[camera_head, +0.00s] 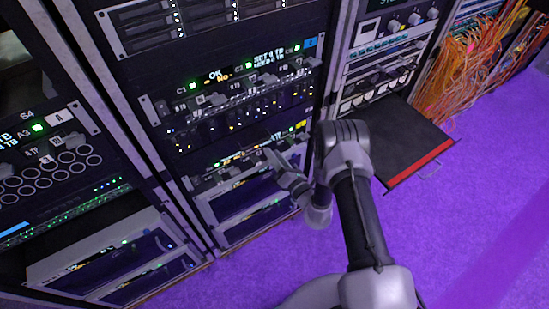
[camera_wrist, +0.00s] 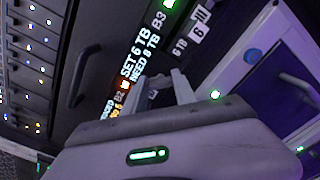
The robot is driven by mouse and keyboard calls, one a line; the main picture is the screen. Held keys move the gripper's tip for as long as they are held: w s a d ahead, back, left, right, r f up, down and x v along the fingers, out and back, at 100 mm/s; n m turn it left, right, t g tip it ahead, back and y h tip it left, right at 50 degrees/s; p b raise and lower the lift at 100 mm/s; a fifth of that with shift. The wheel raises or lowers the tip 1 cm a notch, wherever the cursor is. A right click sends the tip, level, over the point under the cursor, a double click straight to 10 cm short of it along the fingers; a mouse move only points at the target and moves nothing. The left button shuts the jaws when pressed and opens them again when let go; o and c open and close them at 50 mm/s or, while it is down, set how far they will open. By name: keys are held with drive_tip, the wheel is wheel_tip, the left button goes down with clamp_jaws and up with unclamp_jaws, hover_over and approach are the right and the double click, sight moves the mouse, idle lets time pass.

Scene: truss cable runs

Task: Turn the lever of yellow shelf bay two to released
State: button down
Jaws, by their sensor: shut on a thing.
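The yellow shelf, with a yellow tag (camera_head: 300,126) at its right end, is a row low in the middle rack in the head view. In the wrist view its display (camera_wrist: 140,58) reads "SET 6 TB NEED 8 TB", with labels B2 (camera_wrist: 118,97) and B3 (camera_wrist: 157,20) on either side. My gripper (camera_head: 270,153) reaches this row from the right. In the wrist view my gripper (camera_wrist: 163,82) is shut on a small dark lever between its fingers, close to the display. The lever is mostly hidden, so its angle cannot be told.
A shelf with a blue tag (camera_head: 311,42) and several levers is above. Drawer units with light frames (camera_head: 245,197) are below. A black pull-out tray (camera_head: 412,140) with a red edge juts out at the right. Orange cables (camera_head: 470,65) hang beyond it. The purple floor is clear.

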drive_tip(key=shift+f+m+b, duration=0.15)
drive_tip(key=shift+m+b, duration=0.7)
drive_tip(key=shift+m, duration=3.65)
drive_tip(key=c, duration=1)
unclamp_jaws()
drive_tip(key=shift+d, duration=0.1)
drive_tip(key=p+v, duration=0.4)
drive_tip(key=v, duration=1.3)
